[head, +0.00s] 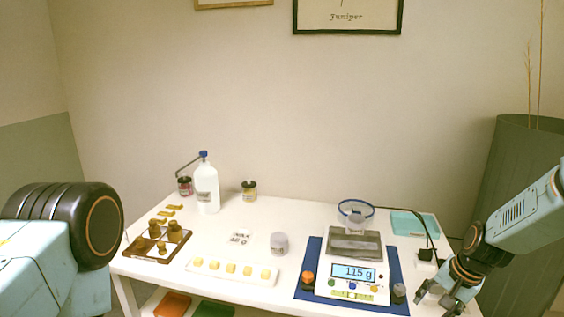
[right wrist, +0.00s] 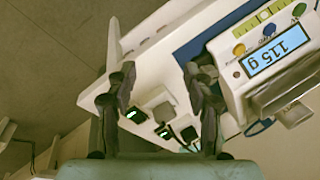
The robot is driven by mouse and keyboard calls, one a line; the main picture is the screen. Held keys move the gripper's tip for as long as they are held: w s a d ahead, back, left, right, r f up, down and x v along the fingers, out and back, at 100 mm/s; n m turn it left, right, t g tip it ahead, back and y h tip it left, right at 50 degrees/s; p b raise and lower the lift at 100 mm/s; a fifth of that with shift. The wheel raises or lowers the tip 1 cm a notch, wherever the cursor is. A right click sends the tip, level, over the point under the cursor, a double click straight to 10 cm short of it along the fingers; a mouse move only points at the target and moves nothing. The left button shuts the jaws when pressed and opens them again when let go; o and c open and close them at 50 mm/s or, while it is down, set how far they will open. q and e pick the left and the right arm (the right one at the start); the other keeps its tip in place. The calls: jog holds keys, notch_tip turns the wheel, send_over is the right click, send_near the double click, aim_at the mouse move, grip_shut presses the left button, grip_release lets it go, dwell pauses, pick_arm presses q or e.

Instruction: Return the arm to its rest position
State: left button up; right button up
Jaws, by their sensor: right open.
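My right gripper (head: 436,300) is at the table's right front edge, right of the scale, with nothing between its fingers. In the right wrist view its two dark fingers (right wrist: 160,78) stand wide apart. The white scale (head: 345,293) reads 115 g and sits on a blue mat (head: 397,269); in the right wrist view the scale (right wrist: 240,95) is close beside the right-hand finger.
The white table (head: 302,213) holds a tall bottle (head: 207,188), a jar (head: 249,191), a grey cup (head: 279,244), a brown tray with small weights (head: 174,233) and a white strip with yellow cubes (head: 216,268). A teal item (head: 412,224) lies at back right, beside a tall green planter (head: 515,190).

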jog(key=s+a+f+n+h+b, duration=0.1)
jog(key=s+a+f+n, duration=0.55)
jog(key=s+f, duration=0.7)
jog(key=s+a+f+n+g+b, duration=0.1)
jog(key=s+a, duration=0.2)
jog(key=s, duration=0.9)
jog(key=s+a+n+g, duration=0.1)
jog(key=s+a, duration=0.2)
jog(key=s, duration=0.9)
jog(key=shift+s+f+g+h+b, duration=0.3)
jog(key=shift+f+g+b, duration=0.05)
jog(key=shift+g+b, duration=0.05)
jog(key=shift+n, duration=0.25)
jog(key=shift+d, duration=0.1)
